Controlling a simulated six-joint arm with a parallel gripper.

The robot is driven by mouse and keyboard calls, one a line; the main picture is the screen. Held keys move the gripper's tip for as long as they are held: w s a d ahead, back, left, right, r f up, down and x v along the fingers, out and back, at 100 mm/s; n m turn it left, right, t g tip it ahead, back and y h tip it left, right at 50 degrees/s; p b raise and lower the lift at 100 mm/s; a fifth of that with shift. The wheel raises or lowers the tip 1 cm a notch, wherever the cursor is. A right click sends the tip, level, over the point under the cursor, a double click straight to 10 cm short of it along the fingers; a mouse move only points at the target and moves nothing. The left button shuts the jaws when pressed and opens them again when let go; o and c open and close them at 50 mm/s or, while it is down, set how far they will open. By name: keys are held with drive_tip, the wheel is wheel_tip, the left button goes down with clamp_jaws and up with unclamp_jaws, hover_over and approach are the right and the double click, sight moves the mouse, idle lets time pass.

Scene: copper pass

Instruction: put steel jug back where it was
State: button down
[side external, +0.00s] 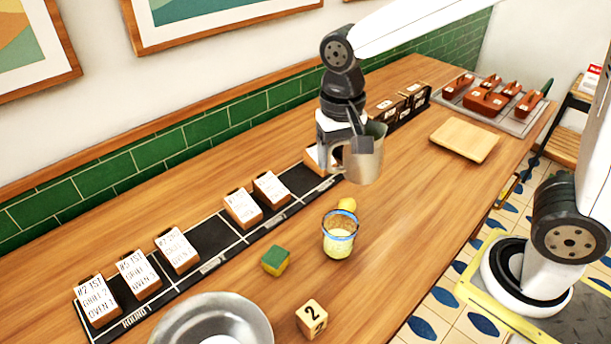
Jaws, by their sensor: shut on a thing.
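The steel jug (366,160) is a grey metal cup held in the air above the wooden counter, right of the black rail. My gripper (358,142) is shut on it at its upper left side. A glass (340,236) with a blue rim and pale yellow-green contents stands on the counter below and a little left of the jug.
A yellow lemon-like item (347,204) sits behind the glass. Ticket blocks (178,250) line the black rail (208,262). A wooden board (465,140) lies right, before a tray (514,126) of brown pieces.

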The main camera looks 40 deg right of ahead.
drive_tip(key=s+d+m, duration=0.3)
drive_tip(key=d+m, duration=0.4)
drive_tip(key=d, duration=0.7)
drive_tip(key=s+d+m, duration=0.3)
drive_tip(key=d+m, duration=0.3)
drive_tip(key=d, duration=0.8)
drive_tip(key=shift+t, duration=0.3)
drive_tip(key=f, duration=0.5)
drive_tip(key=shift+w+a, duration=0.1)
drive_tip(key=shift+a, duration=0.2)
drive_tip(key=w+d+f, duration=0.6)
drive_tip(key=w+f, duration=0.3)
drive_tip(key=w, duration=0.3)
drive_tip(key=shift+f, duration=0.15)
drive_tip(key=shift+f, duration=0.1)
